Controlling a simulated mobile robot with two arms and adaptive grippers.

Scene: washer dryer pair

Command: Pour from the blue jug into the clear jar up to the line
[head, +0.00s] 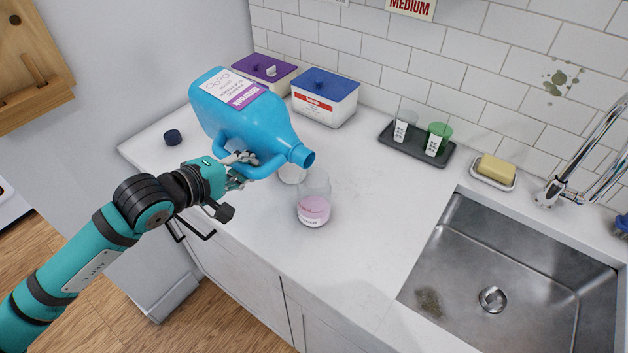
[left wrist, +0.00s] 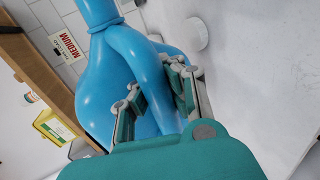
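The blue jug (head: 238,118) is held tilted in the air above the counter, its uncapped mouth pointing down to the right. My left gripper (head: 245,160) is shut on its handle; the jug and handle also fill much of the left wrist view (left wrist: 110,75), with the gripper fingers (left wrist: 155,95) around the handle. The clear jar (head: 314,205) stands upright on the counter below and just right of the mouth, with pink liquid in its lower part. No stream shows between mouth and jar. The line on the jar is too small to tell. My right gripper is not in view.
A dark cap (head: 172,137) lies at the counter's left. A whitish round thing (head: 292,173) sits behind the jar. Lidded tubs (head: 325,108) stand at the back. A dark tray (head: 448,158) holds two cups. Soap (head: 496,169) and a sink (head: 470,230) are right.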

